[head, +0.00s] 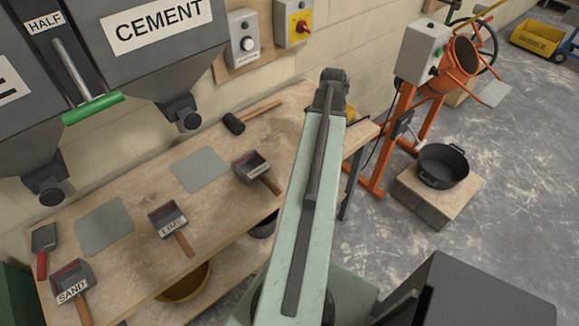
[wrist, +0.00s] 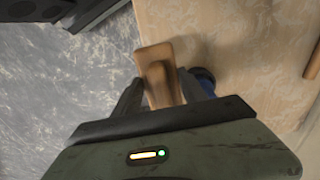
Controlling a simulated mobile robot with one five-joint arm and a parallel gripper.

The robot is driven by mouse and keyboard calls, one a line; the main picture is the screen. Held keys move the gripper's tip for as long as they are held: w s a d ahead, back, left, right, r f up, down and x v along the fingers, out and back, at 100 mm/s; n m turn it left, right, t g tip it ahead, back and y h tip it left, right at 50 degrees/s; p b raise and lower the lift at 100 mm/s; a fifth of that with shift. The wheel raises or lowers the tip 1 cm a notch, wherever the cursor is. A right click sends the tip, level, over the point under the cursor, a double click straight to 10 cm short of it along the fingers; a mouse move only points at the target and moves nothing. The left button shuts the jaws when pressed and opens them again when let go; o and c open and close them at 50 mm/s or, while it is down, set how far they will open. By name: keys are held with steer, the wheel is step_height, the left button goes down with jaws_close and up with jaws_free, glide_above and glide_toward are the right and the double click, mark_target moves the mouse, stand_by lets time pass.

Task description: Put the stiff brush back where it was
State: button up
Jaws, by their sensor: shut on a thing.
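The stiff brush (wrist: 153,58), seen as a brown wooden piece, is between the two dark fingers of my gripper (wrist: 160,85) in the wrist view. My gripper is shut on it. The brush appears over the edge of the wooden bench (wrist: 235,35), with grey floor to the left. I cannot tell how far above the bench it is, and its bristles are not clear. In the head view my arm reaches to the right end of the bench (head: 137,192), and the arm hides the gripper and brush.
Sand (head: 71,281), lime (head: 166,213) and cement (head: 250,165) scoops lie on the bench, with a black mallet (head: 234,124) behind. Two grey pads (head: 200,170) are bare. A dark blue object (wrist: 205,77) is close beside the brush. An orange mixer (head: 452,68) and black tub (head: 442,167) stand right.

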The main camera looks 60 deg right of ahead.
steer(key=s, duration=0.1)
steer(key=s+d+f, duration=0.1)
steer(key=shift+s+d+f+m, duration=0.1)
steer(key=shift+s+m, duration=0.2)
steer(key=shift+s, duration=0.1)
steer(key=w+a, duration=0.2)
steer(key=w, duration=0.2)
steer(key=w+a+f+b, duration=0.1)
steer(key=w+a, duration=0.1)
steer(key=w, duration=0.3)
steer(key=w+a, duration=0.3)
steer(key=w, duration=0.1)
steer(key=shift+w+f+b, duration=0.15)
steer(key=shift+w+b, duration=0.15)
steer(key=shift+b, duration=0.05)
steer(key=shift+w+a, duration=0.2)
steer(key=shift+w, duration=0.25)
step_height(320, 180, down, 4)
steer(key=b, duration=0.4)
steer(key=shift+r, duration=0.2)
steer(key=shift+s+f, duration=0.1)
steer(key=o, duration=0.9)
steer(key=shift+f, duration=0.1)
steer(key=o, duration=0.4)
